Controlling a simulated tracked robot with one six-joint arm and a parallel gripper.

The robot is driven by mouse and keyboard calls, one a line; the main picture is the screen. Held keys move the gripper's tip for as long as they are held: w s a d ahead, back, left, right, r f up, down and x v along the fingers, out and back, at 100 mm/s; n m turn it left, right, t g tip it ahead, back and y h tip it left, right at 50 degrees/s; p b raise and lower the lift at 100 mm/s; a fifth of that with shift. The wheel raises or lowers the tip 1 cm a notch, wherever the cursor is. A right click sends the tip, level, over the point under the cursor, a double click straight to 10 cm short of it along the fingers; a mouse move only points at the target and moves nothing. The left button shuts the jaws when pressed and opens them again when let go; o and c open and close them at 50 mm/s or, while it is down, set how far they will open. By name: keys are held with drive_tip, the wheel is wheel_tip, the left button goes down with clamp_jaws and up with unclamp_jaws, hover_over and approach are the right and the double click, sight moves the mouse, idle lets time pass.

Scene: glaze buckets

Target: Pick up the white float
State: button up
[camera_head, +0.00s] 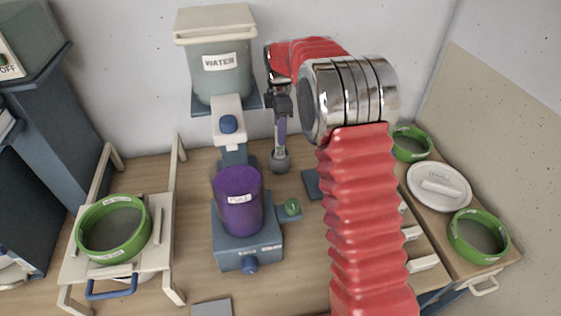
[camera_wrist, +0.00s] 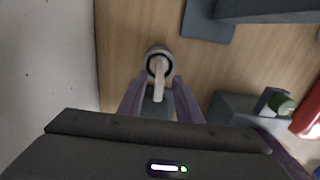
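What I take to be the white float is the small round piece with an upright pale stem; in the wrist view the float (camera_wrist: 158,77) shows its round end in a dark ring. In the head view its grey-looking round end (camera_head: 280,161) is just below my gripper (camera_head: 281,142), near the back wall. In the wrist view my gripper (camera_wrist: 159,83) has its two purple fingers apart, one on each side of the stem, with gaps showing. The head view shows the fingers edge-on, and they hide most of the stem.
A purple pot (camera_head: 238,200) stands on a blue-grey scale (camera_head: 248,245) left of the float. A water tank (camera_head: 218,72) is behind. A green ring (camera_head: 114,228) sits on a cream stand at left. A white lid (camera_head: 439,186) lies at right between green rings.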

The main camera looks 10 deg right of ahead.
sight(280, 153)
wheel_tip(280, 153, down, 5)
drive_tip(key=shift+w+r, duration=0.1)
drive_tip(key=shift+w, duration=0.05)
drive_tip(key=shift+c, duration=0.3)
idle(0.3)
clamp_jaws()
idle(0.5)
